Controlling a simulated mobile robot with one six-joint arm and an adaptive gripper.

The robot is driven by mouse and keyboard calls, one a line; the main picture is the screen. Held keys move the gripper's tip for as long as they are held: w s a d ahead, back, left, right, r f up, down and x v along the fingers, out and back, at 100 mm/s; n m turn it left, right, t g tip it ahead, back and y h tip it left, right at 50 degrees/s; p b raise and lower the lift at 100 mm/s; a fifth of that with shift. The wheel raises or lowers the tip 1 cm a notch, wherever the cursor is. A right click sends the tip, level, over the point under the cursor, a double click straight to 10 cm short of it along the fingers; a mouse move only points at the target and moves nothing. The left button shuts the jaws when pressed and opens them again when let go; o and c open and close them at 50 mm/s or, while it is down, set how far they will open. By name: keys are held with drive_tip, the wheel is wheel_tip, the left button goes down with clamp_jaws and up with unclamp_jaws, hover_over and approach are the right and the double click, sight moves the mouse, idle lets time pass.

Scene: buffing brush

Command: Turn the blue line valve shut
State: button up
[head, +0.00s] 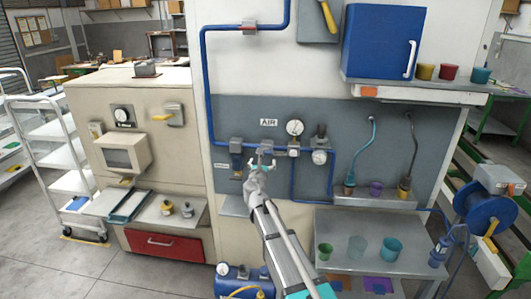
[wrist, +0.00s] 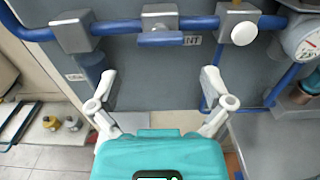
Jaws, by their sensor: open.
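The blue line (head: 225,140) runs along the grey wall panel, and it also crosses the top of the wrist view (wrist: 205,23). In the wrist view, a grey valve body (wrist: 160,14) sits on this line with a blue bar handle (wrist: 170,39) in front. The handle lies roughly parallel to the pipe. My gripper (wrist: 158,78) is open and empty, fingers spread to both sides below the handle and apart from it. In the head view my gripper (head: 262,158) is in front of the panel, partly hiding the valve.
An AIR label (head: 268,122) is above the line. A gauge (head: 295,128) and a block with a white knob (wrist: 243,33) are to the right. Another grey block (wrist: 75,30) is left. A shelf with cups (head: 375,245) stands lower right.

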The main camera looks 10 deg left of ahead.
sight(266, 151)
drive_tip(key=w, duration=0.8)
drive_tip(key=shift+d, duration=0.15)
drive_tip(key=c, duration=0.9)
